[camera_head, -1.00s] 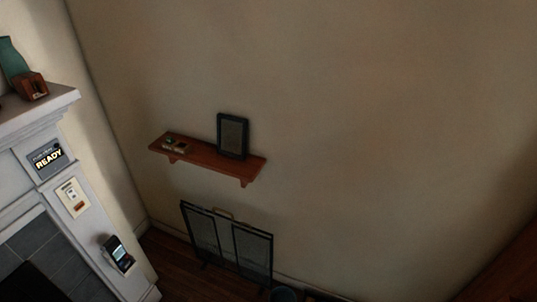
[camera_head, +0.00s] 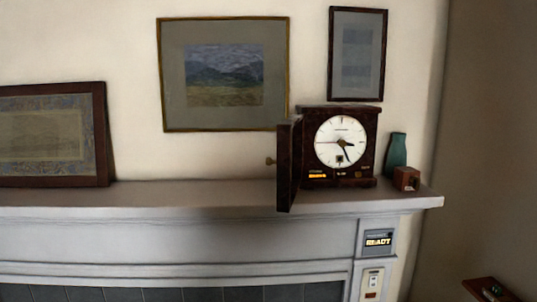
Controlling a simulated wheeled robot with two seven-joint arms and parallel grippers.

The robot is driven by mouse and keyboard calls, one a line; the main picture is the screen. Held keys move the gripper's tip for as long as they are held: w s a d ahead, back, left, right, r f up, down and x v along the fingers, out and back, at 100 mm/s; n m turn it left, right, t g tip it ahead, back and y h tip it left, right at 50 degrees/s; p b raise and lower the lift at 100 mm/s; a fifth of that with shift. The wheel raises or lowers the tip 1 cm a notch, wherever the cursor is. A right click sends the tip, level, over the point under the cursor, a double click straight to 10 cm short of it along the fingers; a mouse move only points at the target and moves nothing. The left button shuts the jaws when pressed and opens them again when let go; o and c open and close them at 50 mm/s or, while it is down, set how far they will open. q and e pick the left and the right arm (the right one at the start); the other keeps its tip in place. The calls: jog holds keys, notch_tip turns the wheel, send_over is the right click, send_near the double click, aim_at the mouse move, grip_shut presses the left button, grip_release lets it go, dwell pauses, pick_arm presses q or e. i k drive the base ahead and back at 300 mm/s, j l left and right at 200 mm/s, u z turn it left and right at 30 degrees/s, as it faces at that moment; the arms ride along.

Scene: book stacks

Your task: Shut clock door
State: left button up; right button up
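A dark wooden clock (camera_head: 311,120) with a round white face (camera_head: 341,141) stands on the mantel, right of the middle of the view. Its door (camera_head: 287,164) is open. The door is hinged at the clock's left side and sticks out toward me past the mantel's front edge. A small knob (camera_head: 270,161) shows on the door's left side. Neither of my grippers is in view.
The mantel (camera_head: 200,197) is clear left of the door up to a framed picture (camera_head: 104,150) leaning on the wall. A teal vase (camera_head: 396,156) and a small brown box (camera_head: 406,178) stand right of the clock. A READY panel (camera_head: 378,241) is below.

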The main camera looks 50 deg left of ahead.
aim_at(287, 190)
jog(key=j+u, duration=0.45)
jog(key=j, duration=0.2)
jog(key=i+j+u, duration=0.15)
jog(key=j+u, duration=0.25)
jog(key=j, duration=0.25)
